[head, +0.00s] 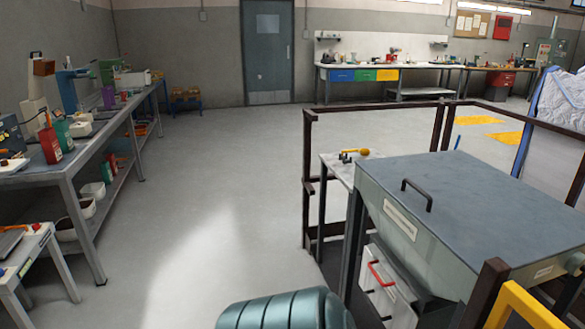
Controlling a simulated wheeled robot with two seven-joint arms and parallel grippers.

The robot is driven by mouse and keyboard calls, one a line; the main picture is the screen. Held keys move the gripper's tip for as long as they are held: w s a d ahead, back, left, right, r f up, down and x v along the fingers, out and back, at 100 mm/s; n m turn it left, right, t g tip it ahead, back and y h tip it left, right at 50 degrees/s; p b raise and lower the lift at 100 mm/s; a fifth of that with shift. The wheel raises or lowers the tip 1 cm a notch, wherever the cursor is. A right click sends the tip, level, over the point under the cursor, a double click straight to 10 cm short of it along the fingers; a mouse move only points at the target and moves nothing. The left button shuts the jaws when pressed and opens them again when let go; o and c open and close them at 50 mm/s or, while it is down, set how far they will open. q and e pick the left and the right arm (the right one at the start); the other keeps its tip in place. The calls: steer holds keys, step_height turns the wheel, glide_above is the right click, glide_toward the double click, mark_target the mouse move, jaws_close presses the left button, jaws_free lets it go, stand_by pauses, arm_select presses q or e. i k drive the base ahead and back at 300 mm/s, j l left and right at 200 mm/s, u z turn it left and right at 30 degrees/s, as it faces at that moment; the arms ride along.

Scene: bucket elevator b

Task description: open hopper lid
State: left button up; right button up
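The hopper (408,240) stands at the right of the head view, inside a dark frame. Its flat blue-grey lid (490,205) lies shut across the top. A dark bar handle (417,194) stands up near the lid's left edge. A pale label is on the hopper's sloping side below the lid. The lid's right edge runs out of the picture. Neither of my grippers is in view.
Dark railing posts (308,180) surround the hopper's far and left sides. A small side table (340,170) holds a yellow-handled tool. A yellow rail (520,308) is at lower right. A long workbench (75,160) lines the left. The middle floor is clear.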

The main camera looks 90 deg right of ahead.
mark_target(479, 211)
steer(key=z, duration=3.85)
steer(key=i+j+z, duration=0.15)
steer(key=j, duration=0.25)
steer(key=i+j+z, duration=0.1)
steer(key=i+j, duration=0.15)
steer(key=j, duration=0.15)
steer(key=i+j+z, duration=0.15)
steer(key=j, duration=0.25)
steer(key=i+j+z, duration=0.1)
steer(key=j, duration=0.35)
steer(key=i+j+z, duration=0.15)
steer(key=j, duration=0.35)
steer(key=i+j+z, duration=0.15)
steer(key=j, duration=0.3)
steer(key=i+j+z, duration=0.1)
steer(key=j, duration=0.4)
steer(key=l, duration=0.2)
